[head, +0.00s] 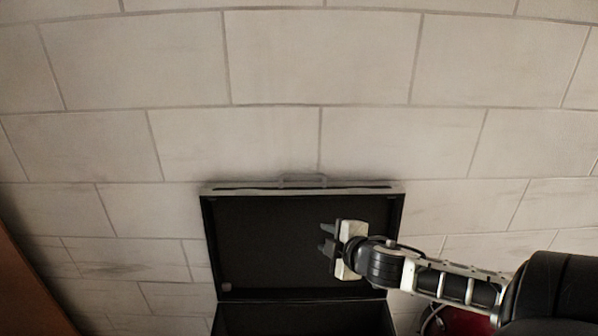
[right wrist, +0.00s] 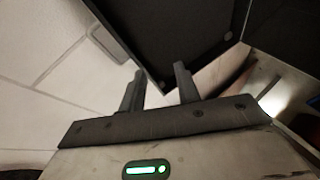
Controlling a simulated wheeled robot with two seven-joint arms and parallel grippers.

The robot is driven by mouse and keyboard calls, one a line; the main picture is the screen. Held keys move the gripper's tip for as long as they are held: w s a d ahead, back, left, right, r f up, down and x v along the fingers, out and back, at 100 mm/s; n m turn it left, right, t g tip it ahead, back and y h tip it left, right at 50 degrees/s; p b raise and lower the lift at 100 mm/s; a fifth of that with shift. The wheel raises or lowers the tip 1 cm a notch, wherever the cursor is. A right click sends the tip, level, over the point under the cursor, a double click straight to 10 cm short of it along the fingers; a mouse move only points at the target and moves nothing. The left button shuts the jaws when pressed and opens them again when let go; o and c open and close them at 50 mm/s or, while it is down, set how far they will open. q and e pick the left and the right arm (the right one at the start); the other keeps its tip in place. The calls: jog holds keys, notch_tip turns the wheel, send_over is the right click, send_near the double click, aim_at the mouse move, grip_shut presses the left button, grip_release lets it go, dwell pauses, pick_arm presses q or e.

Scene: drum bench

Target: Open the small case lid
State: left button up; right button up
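The small case is black inside with a pale rim. Its lid (head: 265,235) stands open in the head view, with a handle (head: 303,181) along its far edge and the case's lower part (head: 300,320) cut off by the bottom of the picture. My right gripper (head: 328,240) is over the right half of the lid's dark inner face, its fingers apart. In the right wrist view the gripper (right wrist: 160,85) is open, with nothing visibly held. The lid's dark corner (right wrist: 180,40) is beyond the fingertips; whether they touch it I cannot tell. My left gripper is out of view.
A large pale tiled surface (head: 320,60) surrounds the lid and is clear. A brown wooden edge (head: 25,290) is at the lower left. A dark red round object (head: 465,321) shows partly beneath my right arm at the lower right.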

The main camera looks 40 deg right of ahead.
jog(key=w+d+r+n+t+h, duration=0.15)
jog(key=w+d+r, duration=0.25)
jog(key=r, duration=0.5)
send_near(301, 176)
jog(key=x, duration=0.9)
grip_shut()
